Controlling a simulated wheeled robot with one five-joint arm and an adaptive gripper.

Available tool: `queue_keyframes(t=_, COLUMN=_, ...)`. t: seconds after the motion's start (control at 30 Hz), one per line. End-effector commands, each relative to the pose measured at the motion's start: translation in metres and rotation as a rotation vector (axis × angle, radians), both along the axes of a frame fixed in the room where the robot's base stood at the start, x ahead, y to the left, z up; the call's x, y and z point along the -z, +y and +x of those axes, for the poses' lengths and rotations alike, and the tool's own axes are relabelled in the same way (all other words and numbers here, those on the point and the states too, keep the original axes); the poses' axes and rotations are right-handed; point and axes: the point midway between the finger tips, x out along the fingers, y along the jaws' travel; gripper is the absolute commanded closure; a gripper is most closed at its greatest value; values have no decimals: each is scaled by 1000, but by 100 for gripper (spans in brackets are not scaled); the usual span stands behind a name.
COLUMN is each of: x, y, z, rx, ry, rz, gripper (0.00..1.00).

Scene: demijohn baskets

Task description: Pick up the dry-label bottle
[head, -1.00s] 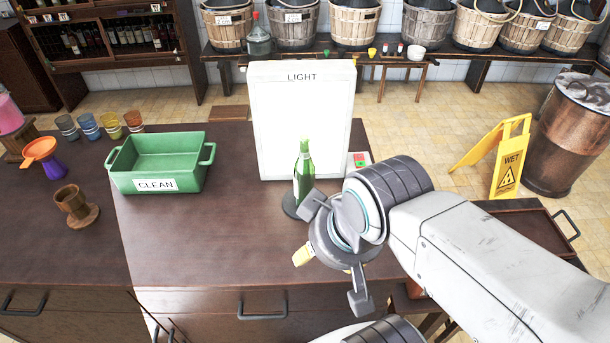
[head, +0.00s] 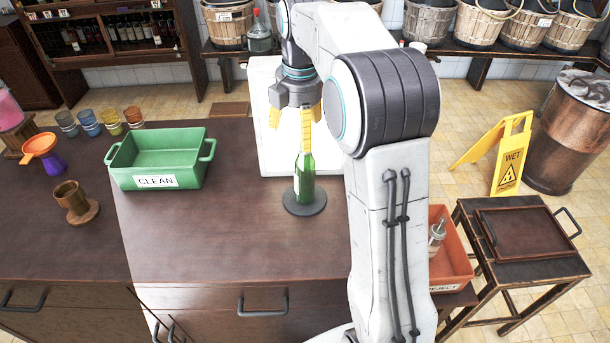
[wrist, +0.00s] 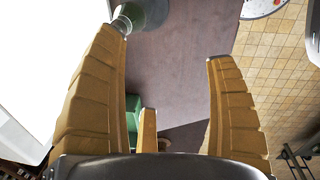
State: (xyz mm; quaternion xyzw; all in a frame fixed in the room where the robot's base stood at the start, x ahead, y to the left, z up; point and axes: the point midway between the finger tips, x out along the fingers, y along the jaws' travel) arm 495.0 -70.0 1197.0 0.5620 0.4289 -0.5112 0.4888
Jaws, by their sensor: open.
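A green bottle (head: 304,180) with a pale label stands upright on a dark round disc (head: 304,209) in front of the light panel. The label's words are too small to read. My gripper (head: 300,112) hangs pointing down above the bottle, its yellow fingers spread; one finger covers the bottle's top in the head view. In the wrist view the bottle (wrist: 150,12) shows at the top edge, by the tip of the left finger, rather than midway between the open fingers (wrist: 172,45). I cannot tell whether that finger touches it.
The white light panel (head: 270,152) stands close behind the bottle. A green CLEAN bin (head: 157,181) sits to the left. An orange REJECT bin (head: 450,262) holds a clear bottle (head: 437,237) at the right. The counter's front (head: 230,250) is clear.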

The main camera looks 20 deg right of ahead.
Motion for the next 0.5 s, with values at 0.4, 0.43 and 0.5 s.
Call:
queue_keyframes(t=0.4, x=61, y=-38, z=64, rx=-469, ry=101, rz=-14, gripper=21)
queue_keyframes(t=0.43, x=64, y=-39, z=66, rx=-485, ry=103, rz=-14, gripper=21)
queue_keyframes(t=0.5, x=68, y=-41, z=69, rx=-515, ry=108, rz=-14, gripper=21)
